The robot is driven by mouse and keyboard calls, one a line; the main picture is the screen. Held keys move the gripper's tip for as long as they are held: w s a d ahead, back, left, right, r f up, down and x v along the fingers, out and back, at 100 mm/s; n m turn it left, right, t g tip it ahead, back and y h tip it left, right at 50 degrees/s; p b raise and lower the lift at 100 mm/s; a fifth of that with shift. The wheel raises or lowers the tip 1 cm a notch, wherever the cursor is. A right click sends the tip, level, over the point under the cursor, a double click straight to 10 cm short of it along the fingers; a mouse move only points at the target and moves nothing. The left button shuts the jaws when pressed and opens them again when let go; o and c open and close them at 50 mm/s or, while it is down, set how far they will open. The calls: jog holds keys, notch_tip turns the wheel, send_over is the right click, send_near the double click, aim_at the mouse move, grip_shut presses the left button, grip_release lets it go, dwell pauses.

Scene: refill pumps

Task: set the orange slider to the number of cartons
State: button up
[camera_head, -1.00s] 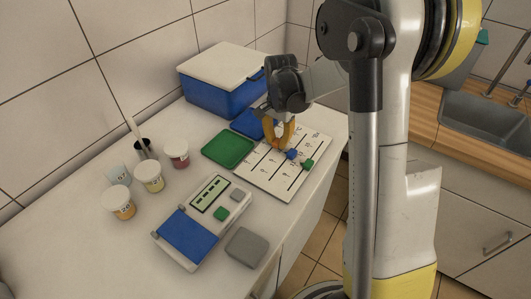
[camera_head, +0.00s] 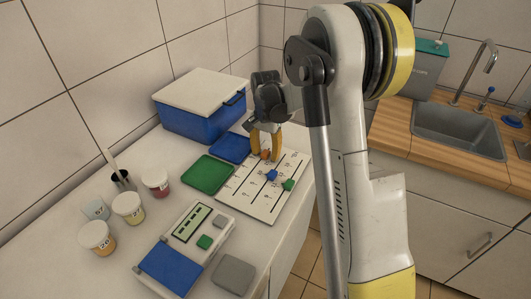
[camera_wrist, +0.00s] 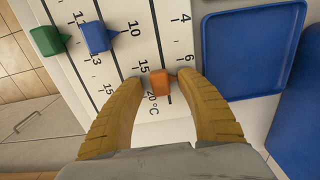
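The slider board (camera_head: 262,207) is a white panel with printed scales on the counter. Its orange slider (camera_wrist: 159,82) sits near the lower end of its track in the wrist view, just below the printed 6. The orange slider (camera_head: 265,155) also shows in the head view, under my gripper (camera_head: 264,152). In the wrist view my gripper (camera_wrist: 161,80) is open, its yellow fingers on either side of the orange slider with gaps visible. A blue slider (camera_wrist: 94,37) and a green slider (camera_wrist: 46,40) sit on other tracks. I see no clear cartons.
A green tray (camera_head: 208,175) and a blue tray (camera_head: 229,148) lie beside the board. A blue box with a white lid (camera_head: 200,110) stands behind. Several lidded cups (camera_head: 128,207), a blue-plated device (camera_head: 170,268) and a grey pad (camera_head: 233,274) are nearer.

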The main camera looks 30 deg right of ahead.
aim_at(265, 153)
jog(key=shift+r, duration=0.1)
notch_tip(265, 153, up, 12)
dwell(0.5)
jog(key=s+a+r+n+t, duration=0.3)
jog(key=s+a+r+n, duration=0.25)
jog(key=s+a, duration=0.4)
jog(key=s+a+f+n+t, duration=0.1)
jog(key=s+a+n+t, duration=0.1)
jog(key=s, duration=0.5)
jog(key=s+a+f+n+t, duration=0.1)
jog(key=s+a+n+t, duration=0.1)
jog(key=s, duration=0.4)
jog(key=shift+s+a+f+n, duration=0.3)
jog(key=shift+s+n, duration=0.1)
jog(key=shift+n, duration=0.45)
jog(key=shift+d, duration=0.1)
dwell(1.2)
